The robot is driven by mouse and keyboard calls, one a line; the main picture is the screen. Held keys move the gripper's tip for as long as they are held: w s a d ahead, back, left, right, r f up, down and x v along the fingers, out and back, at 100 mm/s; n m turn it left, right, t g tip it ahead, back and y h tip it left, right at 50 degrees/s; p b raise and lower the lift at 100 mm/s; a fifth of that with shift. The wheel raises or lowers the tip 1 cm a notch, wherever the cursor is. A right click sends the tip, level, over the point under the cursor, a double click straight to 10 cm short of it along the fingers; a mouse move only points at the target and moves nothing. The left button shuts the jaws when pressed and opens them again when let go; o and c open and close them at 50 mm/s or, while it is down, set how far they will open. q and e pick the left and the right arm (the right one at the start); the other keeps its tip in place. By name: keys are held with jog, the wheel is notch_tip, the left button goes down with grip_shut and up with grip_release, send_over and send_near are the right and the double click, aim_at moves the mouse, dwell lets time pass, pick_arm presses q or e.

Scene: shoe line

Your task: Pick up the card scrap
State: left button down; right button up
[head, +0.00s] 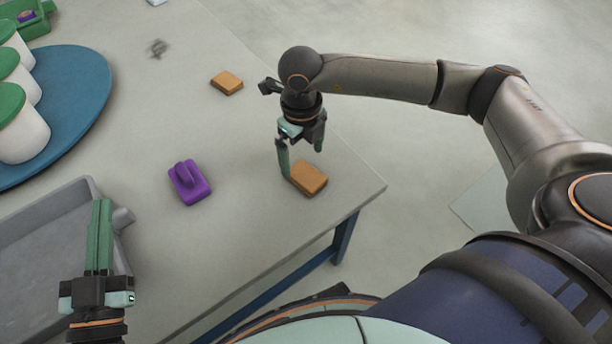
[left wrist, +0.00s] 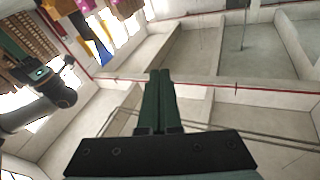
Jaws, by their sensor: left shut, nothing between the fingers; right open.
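Two brown, flat blocks lie on the grey table. One block (head: 309,179) is near the table's right corner, and the other block (head: 227,82) is farther back. I cannot tell for certain which is the card scrap. My right gripper (head: 301,160) is open and points down at the nearer block, with one finger beside its left end and the other behind it. Nothing shows held in it. My left gripper (head: 101,204) is shut and empty, over the grey tray's right side. Its closed fingers also show in the left wrist view (left wrist: 159,75).
A grey tray (head: 62,200) is at the left. A purple piece with a raised grip (head: 188,185) lies mid-table. White cups with green lids (head: 22,130) stand on a blue round board (head: 85,95). A small grey tangle (head: 157,48) lies at the back. The table's right edge is close to the nearer block.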

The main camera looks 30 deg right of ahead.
aim_at(302, 171)
notch_tip(302, 171, down, 5)
jog(key=shift+b, duration=0.6)
pick_arm(q)
notch_tip(302, 171, up, 7)
jog(key=s+m+t+h, duration=0.2)
jog(key=h, duration=0.1)
jog(key=shift+d, duration=0.35)
jog(key=shift+s, duration=0.1)
pick_arm(e)
jog(key=shift+c, duration=0.2)
jog(key=c, duration=1.3)
jog(key=shift+r, duration=0.15)
